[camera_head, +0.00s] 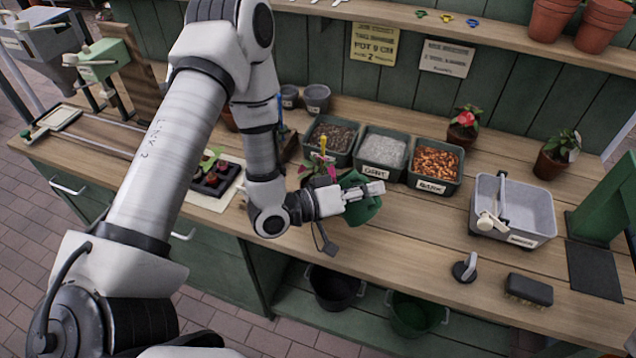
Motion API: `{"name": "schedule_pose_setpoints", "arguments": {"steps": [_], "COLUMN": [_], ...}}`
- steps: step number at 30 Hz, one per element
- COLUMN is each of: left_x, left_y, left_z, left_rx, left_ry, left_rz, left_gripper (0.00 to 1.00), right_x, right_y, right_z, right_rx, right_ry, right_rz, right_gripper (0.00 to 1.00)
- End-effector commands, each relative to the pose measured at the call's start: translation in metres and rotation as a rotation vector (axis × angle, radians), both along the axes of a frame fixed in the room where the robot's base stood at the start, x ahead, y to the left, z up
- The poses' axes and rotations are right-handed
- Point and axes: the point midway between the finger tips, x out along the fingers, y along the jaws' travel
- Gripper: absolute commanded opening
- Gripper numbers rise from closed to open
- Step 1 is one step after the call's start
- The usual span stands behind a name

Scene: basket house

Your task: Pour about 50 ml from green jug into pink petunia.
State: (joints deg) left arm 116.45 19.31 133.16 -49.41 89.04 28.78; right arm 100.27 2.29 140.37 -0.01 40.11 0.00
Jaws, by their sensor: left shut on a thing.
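The green jug (361,209) is at the middle of the bench. My left gripper (366,191) is shut on it and covers part of it; I cannot tell its tilt or its fill level. A leafy plant with pink on it (326,170), with a yellow marker sticking up, stands just left of the jug, partly hidden by my left wrist. It looks like the pink petunia, but its bloom is too small to be sure. My right gripper is not in view.
Bins of dark soil (331,138), grey grit (382,151) and brown bark (435,162) stand behind the jug. Potted plants, one red-flowered (464,126) and one pale-flowered (556,156), stand at the back right. A grey tub (541,205) and a brush (528,290) are on the right.

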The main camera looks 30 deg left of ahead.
Motion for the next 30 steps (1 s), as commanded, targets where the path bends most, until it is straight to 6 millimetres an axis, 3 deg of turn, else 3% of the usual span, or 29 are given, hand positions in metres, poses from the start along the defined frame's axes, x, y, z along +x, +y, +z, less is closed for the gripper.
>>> {"name": "schedule_pose_setpoints", "arguments": {"steps": [30], "left_x": [0.0008], "left_y": [0.0036], "left_z": [0.0059], "left_rx": [-0.045], "left_ry": [0.007], "left_rz": [0.000], "left_gripper": [0.00], "right_x": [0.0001], "right_y": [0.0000], "right_z": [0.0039], "right_rx": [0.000], "right_ry": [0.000], "right_rz": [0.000], "right_gripper": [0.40]}}
